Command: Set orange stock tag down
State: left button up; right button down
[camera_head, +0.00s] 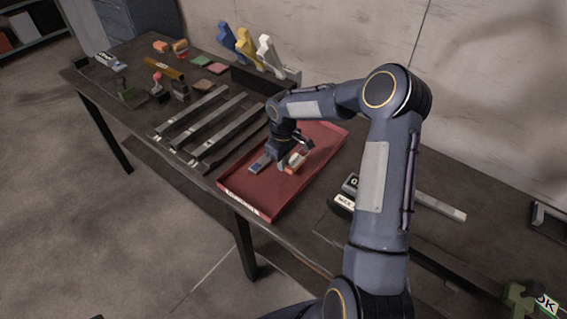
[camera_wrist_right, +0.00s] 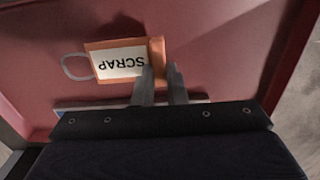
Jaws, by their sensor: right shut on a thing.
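An orange tag (camera_wrist_right: 97,46) has a white label reading SCRAP, upside down in the right wrist view, and a wire loop at its left end. My right gripper (camera_wrist_right: 162,72) is shut on the end of the tag away from the loop. In the head view the tag (camera_head: 295,161) is at the fingers of my right gripper (camera_head: 291,153), over the red tray (camera_head: 258,202). I cannot tell whether the tag touches the tray floor. My left gripper is not in view.
A grey and blue piece (camera_head: 260,164) lies in the tray beside the tag. Grey rails (camera_head: 205,117) lie left of the tray. Blue, yellow and white upright pieces (camera_head: 245,45) stand behind. The tray's near end is bare.

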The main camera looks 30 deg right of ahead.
jog(key=shift+f, duration=0.95)
jog(key=c, duration=1.5)
grip_release()
notch_tip(320, 180, up, 12)
jog(key=b, duration=0.1)
jog(key=s+a+r+m+t, duration=0.1)
jog(key=s+a+r, duration=0.2)
jog(key=s+r, duration=0.45)
jog(key=s+a+m+t+y, duration=0.1)
jog(key=s+a, duration=0.2)
jog(key=s, duration=0.4)
jog(key=s+a+m+t+y, duration=0.1)
jog(key=s+a+m+t, duration=0.1)
jog(key=s, duration=0.5)
jog(key=s+a+m+t+y, duration=0.1)
jog(key=s+a+m, duration=0.1)
jog(key=s, duration=0.5)
jog(key=shift+s+a+f+t+y, duration=0.15)
jog(key=shift+a+y, duration=0.05)
jog(key=shift+a, duration=0.2)
jog(key=shift+s+a+f+t+y, duration=0.1)
jog(key=shift+s+a+t+y, duration=0.1)
jog(key=shift+a, duration=0.2)
